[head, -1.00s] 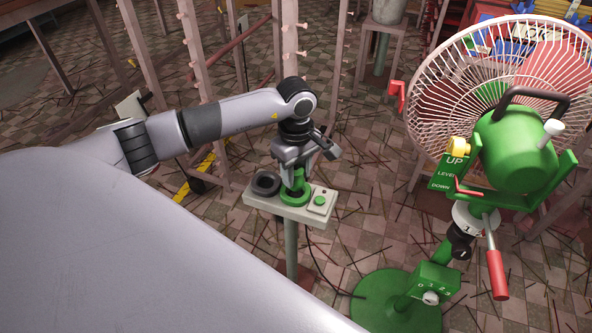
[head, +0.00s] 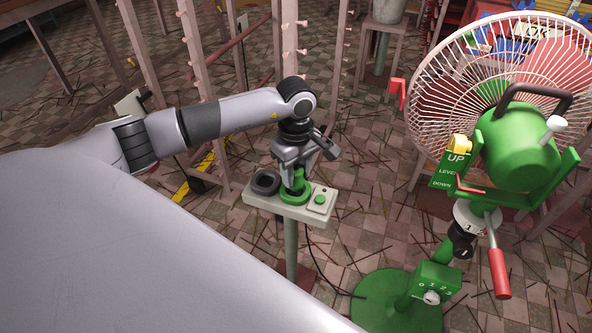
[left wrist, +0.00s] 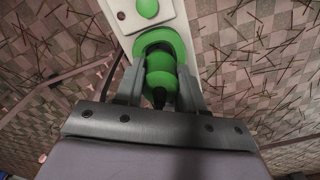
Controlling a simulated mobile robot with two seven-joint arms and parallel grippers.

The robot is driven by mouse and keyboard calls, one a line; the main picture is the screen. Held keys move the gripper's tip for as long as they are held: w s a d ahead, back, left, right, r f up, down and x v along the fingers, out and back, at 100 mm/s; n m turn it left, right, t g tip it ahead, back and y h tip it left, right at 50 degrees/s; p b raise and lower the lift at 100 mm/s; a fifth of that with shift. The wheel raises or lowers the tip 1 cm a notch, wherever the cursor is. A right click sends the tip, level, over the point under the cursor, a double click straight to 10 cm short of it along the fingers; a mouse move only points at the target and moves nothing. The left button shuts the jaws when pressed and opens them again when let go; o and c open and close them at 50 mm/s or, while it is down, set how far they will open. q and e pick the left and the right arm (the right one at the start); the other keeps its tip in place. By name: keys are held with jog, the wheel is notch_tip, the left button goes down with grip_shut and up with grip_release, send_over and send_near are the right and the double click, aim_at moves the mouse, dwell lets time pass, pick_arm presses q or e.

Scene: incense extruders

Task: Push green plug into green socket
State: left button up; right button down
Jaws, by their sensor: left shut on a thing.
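The green socket (head: 296,196) is a green ring on top of a pale box on a post, in the middle of the head view. It also shows in the left wrist view (left wrist: 158,38). My left gripper (head: 297,172) points down over it and is shut on the green plug (head: 298,178). In the left wrist view the plug (left wrist: 161,80) sits between the two fingers (left wrist: 160,88), lined up with the socket ring. The fingers partly hide where plug and socket meet, so I cannot tell how deep the plug is. My right gripper is not in view.
A black ring (head: 265,182) sits on the box left of the socket, and a green button (head: 319,199) to its right. A large green fan (head: 515,145) on a round green base (head: 385,300) stands at the right. A cable runs from the post to the fan base.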

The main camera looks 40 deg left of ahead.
aim_at(295, 181)
pick_arm(q)
jog(key=shift+s+f+b, duration=0.15)
jog(key=shift+f+b, duration=1.2)
jog(key=shift+f, duration=0.1)
jog(key=o, duration=1.1)
